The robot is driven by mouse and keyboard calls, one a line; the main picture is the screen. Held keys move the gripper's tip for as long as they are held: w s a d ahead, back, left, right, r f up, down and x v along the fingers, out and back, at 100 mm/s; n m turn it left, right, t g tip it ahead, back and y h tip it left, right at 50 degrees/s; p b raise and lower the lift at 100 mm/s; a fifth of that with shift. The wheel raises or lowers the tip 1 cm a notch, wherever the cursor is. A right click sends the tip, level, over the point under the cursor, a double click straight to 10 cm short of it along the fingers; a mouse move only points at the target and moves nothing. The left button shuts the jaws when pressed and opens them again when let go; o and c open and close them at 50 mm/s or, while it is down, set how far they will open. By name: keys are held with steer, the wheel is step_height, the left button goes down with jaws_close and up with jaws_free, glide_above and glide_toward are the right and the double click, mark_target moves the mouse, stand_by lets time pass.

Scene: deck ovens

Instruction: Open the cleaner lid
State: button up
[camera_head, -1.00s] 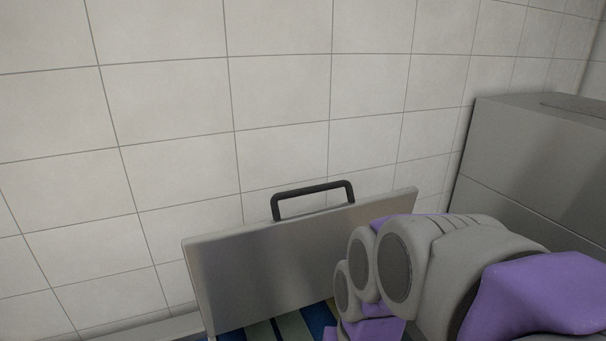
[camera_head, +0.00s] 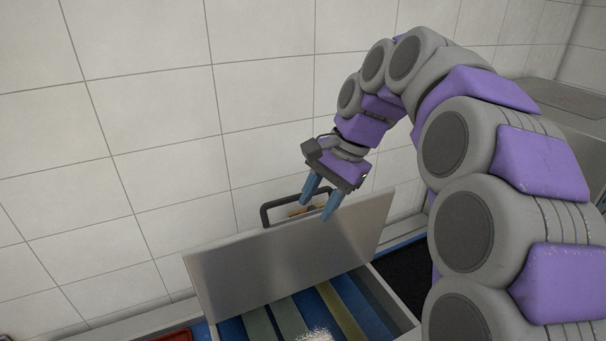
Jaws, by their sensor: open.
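The cleaner lid (camera_head: 285,262) is a flat grey metal panel standing raised and tilted at the back edge of a metal box (camera_head: 392,306). A dark bar handle (camera_head: 277,206) is on its top edge. I cannot tell whether the fingers touch the handle or lid. Inside the box are blue, green and yellowish strips (camera_head: 342,310).
A tiled wall (camera_head: 150,120) stands close behind the lid. A grey metal unit (camera_head: 570,100) is at the right. A red object (camera_head: 180,334) shows at the bottom left. A pale speckled thing at the bottom edge is cut off.

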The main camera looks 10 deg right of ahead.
steer(key=w+d+r+m+t+p, duration=0.1)
steer(key=w+d+r+m+p, duration=0.35)
steer(key=w+d+r, duration=0.4)
steer(key=b, duration=0.4)
glide_toward(300, 195)
steer(key=shift+y, duration=0.4)
steer(key=x, duration=0.8)
steer(key=shift+d+f+p, duration=0.25)
steer(key=shift+f+p, duration=0.05)
steer(key=shift+p, duration=0.1)
jaws_close()
steer(key=shift+r, duration=0.1)
